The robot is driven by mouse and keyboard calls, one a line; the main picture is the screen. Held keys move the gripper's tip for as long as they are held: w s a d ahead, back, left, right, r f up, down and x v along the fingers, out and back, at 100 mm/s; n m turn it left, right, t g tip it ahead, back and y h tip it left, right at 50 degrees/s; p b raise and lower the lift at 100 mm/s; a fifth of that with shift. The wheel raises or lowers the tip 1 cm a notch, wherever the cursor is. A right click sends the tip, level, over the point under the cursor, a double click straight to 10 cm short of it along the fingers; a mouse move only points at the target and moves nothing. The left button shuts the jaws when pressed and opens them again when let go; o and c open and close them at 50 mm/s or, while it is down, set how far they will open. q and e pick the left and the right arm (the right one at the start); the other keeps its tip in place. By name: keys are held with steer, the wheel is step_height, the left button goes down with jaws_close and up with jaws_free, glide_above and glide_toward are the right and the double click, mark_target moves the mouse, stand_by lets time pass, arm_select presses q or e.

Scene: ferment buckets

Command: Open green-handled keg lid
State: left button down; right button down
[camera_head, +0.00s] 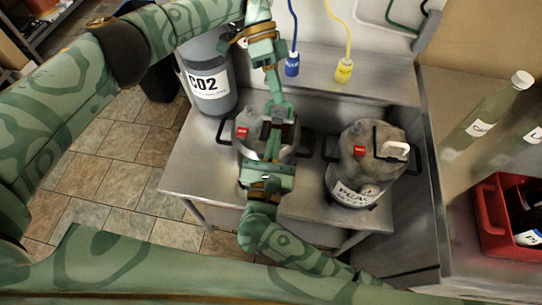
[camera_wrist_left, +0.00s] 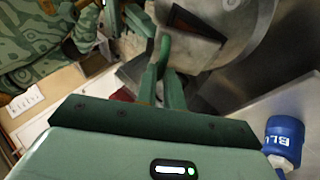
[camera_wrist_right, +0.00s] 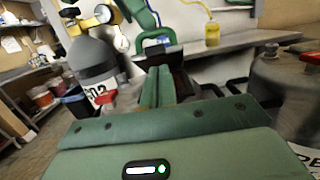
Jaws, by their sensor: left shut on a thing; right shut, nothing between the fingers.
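The left grey keg (camera_head: 249,124), with a red tab on top, stands on the metal bench under both of my grippers. Its top carries a dark rectangular fitting with a brownish middle, also in the left wrist view (camera_wrist_left: 194,24). My left gripper (camera_head: 280,106) comes from behind and is shut on the green handle; a green loop (camera_wrist_right: 152,38) shows above the dark fitting in the right wrist view. Handle and fingers are both green, so the exact grip is hard to see. My right gripper (camera_head: 272,152) is shut and empty at the keg's near side. It partly hides the keg.
A second keg (camera_head: 363,172) with a white-handled lid stands to the right. A CO2 cylinder (camera_head: 209,80) is at back left. A blue connector (camera_head: 292,65) and a yellow connector (camera_head: 344,71) hang behind. A red crate (camera_head: 495,232) with bottles is at far right.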

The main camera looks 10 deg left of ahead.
steer(key=shift+w+r, duration=0.1)
steer(key=shift+w, duration=0.55)
arm_select(q)
steer(key=shift+f, duration=0.15)
arm_select(e)
steer(key=shift+w+r, duration=0.5)
steer(key=shift+r, duration=0.25)
arm_select(q)
steer(key=c, duration=1.5)
jaws_free()
arm_select(e)
steer(key=shift+s, duration=0.1)
